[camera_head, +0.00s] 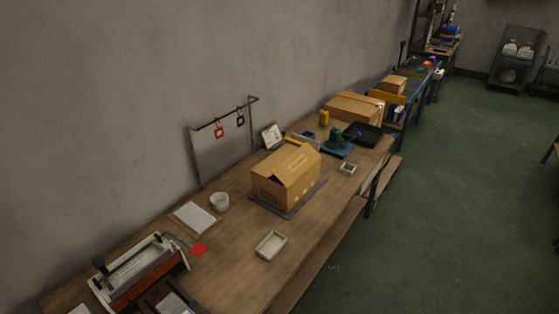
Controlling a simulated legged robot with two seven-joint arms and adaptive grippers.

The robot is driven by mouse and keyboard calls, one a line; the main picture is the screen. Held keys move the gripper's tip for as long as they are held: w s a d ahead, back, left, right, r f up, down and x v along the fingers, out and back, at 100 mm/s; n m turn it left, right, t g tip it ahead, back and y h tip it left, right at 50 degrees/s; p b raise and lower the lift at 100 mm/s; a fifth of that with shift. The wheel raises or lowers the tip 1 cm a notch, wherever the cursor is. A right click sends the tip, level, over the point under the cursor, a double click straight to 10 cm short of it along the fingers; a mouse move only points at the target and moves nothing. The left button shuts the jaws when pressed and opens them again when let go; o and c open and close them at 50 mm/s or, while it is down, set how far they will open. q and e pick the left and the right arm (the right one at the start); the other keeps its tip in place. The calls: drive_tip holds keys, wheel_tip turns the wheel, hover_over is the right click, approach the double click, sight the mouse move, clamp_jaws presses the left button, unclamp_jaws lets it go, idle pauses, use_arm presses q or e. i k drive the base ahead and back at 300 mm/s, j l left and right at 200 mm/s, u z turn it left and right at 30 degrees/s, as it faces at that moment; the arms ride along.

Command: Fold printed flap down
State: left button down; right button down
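A brown cardboard box (297,188) sits on a dark flat base (263,203) near the middle of the wooden table. I cannot tell which flap is the printed one. Neither of my grippers is in view, and nothing is touching the box.
A white tray (271,245) lies in front of the box, with a small tray (348,168) to its right. A grey cup (220,201) and white pad (195,218) are left. A hanging rack (222,122) stands behind. A sealer-like device (137,268) fills the near left.

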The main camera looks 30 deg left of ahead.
sight(290, 170)
drive_tip(key=i+l+u, duration=0.6)
drive_tip(key=u, duration=0.15)
